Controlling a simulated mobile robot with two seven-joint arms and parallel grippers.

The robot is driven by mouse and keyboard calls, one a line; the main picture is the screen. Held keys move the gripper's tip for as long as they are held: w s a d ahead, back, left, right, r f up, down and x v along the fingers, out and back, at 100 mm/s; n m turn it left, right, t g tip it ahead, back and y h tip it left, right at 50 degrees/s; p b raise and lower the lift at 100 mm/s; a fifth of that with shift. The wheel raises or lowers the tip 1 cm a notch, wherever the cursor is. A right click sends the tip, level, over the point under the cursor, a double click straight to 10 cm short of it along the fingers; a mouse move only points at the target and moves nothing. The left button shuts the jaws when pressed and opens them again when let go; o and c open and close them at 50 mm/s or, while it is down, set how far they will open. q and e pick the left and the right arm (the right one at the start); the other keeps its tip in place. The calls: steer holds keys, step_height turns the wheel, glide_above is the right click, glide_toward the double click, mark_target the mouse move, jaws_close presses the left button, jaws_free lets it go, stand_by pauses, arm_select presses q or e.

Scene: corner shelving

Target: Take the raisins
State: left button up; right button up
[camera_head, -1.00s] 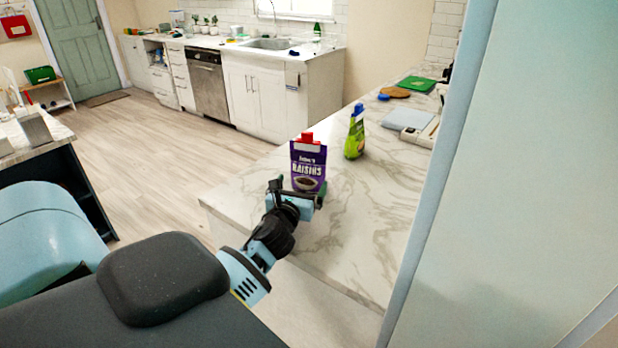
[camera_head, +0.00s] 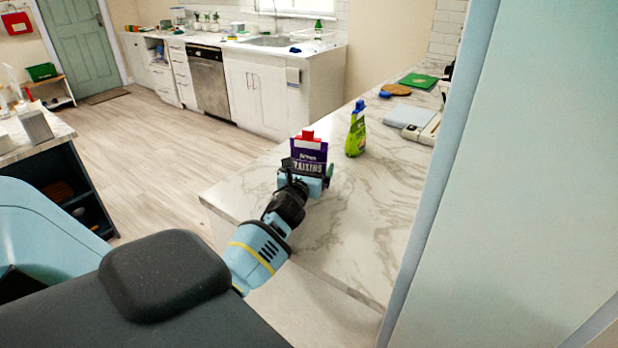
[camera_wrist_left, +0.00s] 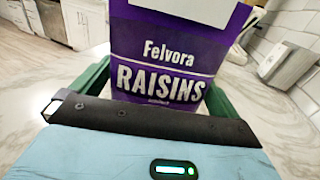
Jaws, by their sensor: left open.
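The raisins (camera_head: 309,152) are a purple carton with a red cap, standing upright on the marble counter (camera_head: 352,222). The carton (camera_wrist_left: 166,58) fills the upper middle of the left wrist view. My left gripper (camera_head: 307,172) is open right in front of the carton. In the left wrist view its green fingers show on both sides of the carton's lower part. The gripper hides the carton's base in the head view. I cannot tell whether the fingers touch it. My right gripper is not in view.
A green bottle (camera_head: 356,130) with a blue cap stands right of and behind the raisins. Farther back are a green board (camera_head: 418,81) and a light-blue flat item (camera_head: 408,116). A tall pale-blue panel (camera_head: 530,180) closes off the right. The counter's near part is clear.

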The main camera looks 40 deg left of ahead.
mark_target(306, 156)
arm_select(q)
steer(key=shift+r, duration=0.1)
steer(key=c, duration=0.9)
steer(key=shift+c, duration=0.2)
steer(key=shift+r, duration=0.1)
steer(key=shift+r+p, duration=0.45)
steer(key=shift+r, duration=1.4)
steer(key=shift+s+a+f, duration=0.1)
steer(key=shift+s, duration=0.2)
steer(key=s+a+r, duration=0.1)
steer(key=s+a, duration=0.3)
steer(key=s, duration=1)
steer(key=shift+s+a+r, duration=0.15)
steer(key=shift+s+a, duration=0.05)
steer(key=shift+s, duration=0.15)
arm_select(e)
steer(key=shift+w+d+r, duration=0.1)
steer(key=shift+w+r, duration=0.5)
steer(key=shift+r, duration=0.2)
